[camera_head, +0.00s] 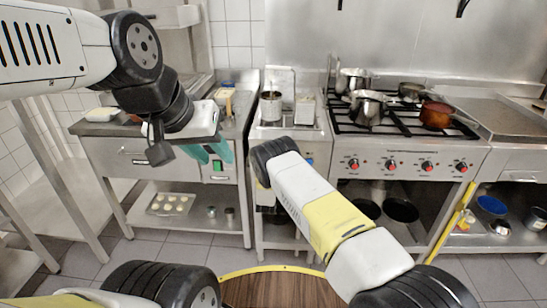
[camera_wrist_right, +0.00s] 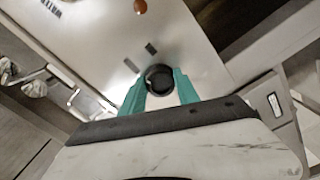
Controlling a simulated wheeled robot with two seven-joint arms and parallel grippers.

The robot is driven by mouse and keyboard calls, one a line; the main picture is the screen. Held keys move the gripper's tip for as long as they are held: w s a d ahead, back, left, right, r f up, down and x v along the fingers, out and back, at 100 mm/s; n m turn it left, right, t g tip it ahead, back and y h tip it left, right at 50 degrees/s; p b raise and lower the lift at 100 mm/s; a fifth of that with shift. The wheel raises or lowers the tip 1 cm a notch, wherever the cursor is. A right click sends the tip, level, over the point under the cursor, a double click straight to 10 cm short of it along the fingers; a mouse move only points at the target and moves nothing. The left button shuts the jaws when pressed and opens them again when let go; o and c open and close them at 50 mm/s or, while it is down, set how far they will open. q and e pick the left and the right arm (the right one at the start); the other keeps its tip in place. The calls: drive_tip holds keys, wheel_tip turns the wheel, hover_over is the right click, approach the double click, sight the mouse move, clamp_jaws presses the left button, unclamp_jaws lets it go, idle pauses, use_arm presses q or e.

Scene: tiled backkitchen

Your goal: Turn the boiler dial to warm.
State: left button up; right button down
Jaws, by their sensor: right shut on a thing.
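The boiler dial (camera_wrist_right: 159,79) is a round black knob on a light metal panel in the right wrist view. My right gripper (camera_wrist_right: 158,92) has its teal fingers on either side of the knob and is shut on it. The knob's pointer and setting cannot be read. In the head view, the boiler (camera_head: 320,150) stands between the left counter and the stove, and my right forearm hides its dial and my right gripper. My left gripper (camera_head: 210,153) hangs in front of the left counter, its teal fingers apart and empty.
The stove (camera_head: 400,160) with red-marked knobs holds several pots, including a copper-coloured pot (camera_head: 436,115). The left counter (camera_head: 110,128) has a shelf with a tray (camera_head: 170,204) below. In the right wrist view, an orange-brown round part (camera_wrist_right: 140,6) and lettering show on the panel.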

drive_tip(key=shift+s+f, duration=0.1)
idle(0.3)
drive_tip(key=c, duration=0.9)
unclamp_jaws()
drive_tip(key=s, duration=0.7)
drive_tip(key=shift+s, duration=0.35)
